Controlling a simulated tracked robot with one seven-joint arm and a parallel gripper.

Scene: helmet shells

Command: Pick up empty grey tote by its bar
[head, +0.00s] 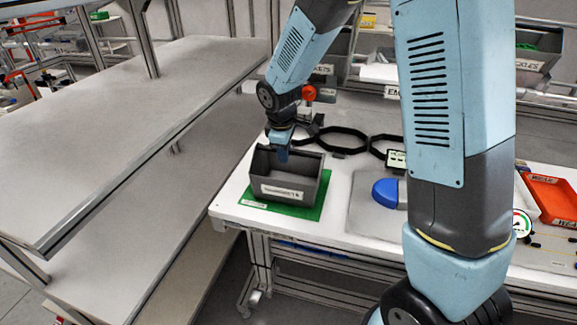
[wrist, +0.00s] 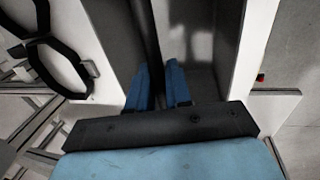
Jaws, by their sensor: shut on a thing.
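The grey tote (head: 291,181) stands upright on a green mat (head: 252,203) near the left end of the white table in the head view. It has a white label on its front wall, and its visible inside looks empty. My gripper (head: 283,156) reaches down from above at the tote's back edge. In the wrist view my gripper's two blue fingers (wrist: 160,86) are shut on a dark bar (wrist: 146,38) that runs up between them. The tote's grey inside (wrist: 189,35) shows to the right of the bar. The exact contact is partly hidden by the fingers.
Black ring frames (head: 343,140) lie behind the tote. A blue rounded part (head: 386,192) sits on a grey pad (head: 364,215) to the right. An orange tray (head: 552,195) is at the far right. A long grey shelf bench (head: 110,125) stands to the left, with a gap before the table.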

